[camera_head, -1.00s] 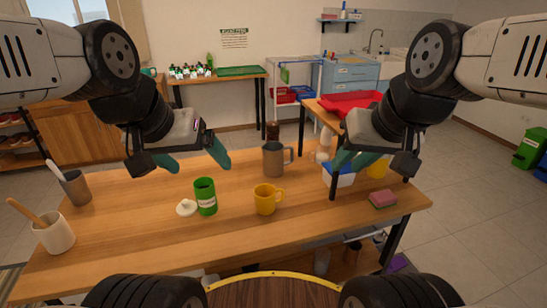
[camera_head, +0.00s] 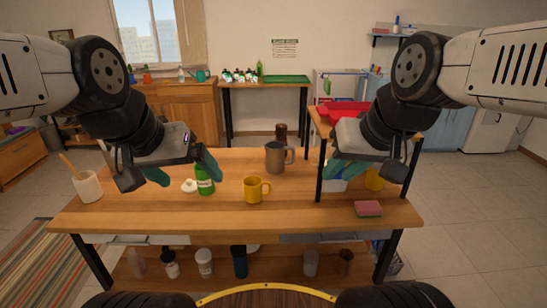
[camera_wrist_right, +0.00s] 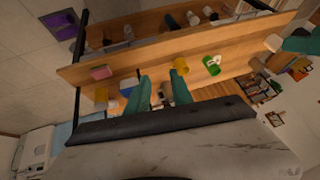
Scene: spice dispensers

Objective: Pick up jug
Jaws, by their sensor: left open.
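The jug, a grey metal pitcher with a handle on its right (camera_head: 275,158), stands upright near the back of the wooden table (camera_head: 310,214). In the right wrist view it shows partly between the fingers (camera_wrist_right: 165,90). My left gripper (camera_head: 185,173) is open and empty, left of the jug, above the green container (camera_head: 205,184). My right gripper (camera_head: 364,174) is open and empty, right of the jug and apart from it; its two green fingers stand apart in the wrist view (camera_wrist_right: 161,80).
A yellow mug (camera_head: 256,190) stands in front of the jug. A dark brown grinder (camera_head: 281,132) stands behind it. A pink and green sponge (camera_head: 368,209) lies at the right front. A white utensil cup (camera_head: 88,186) stands at the left. The front middle of the table is clear.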

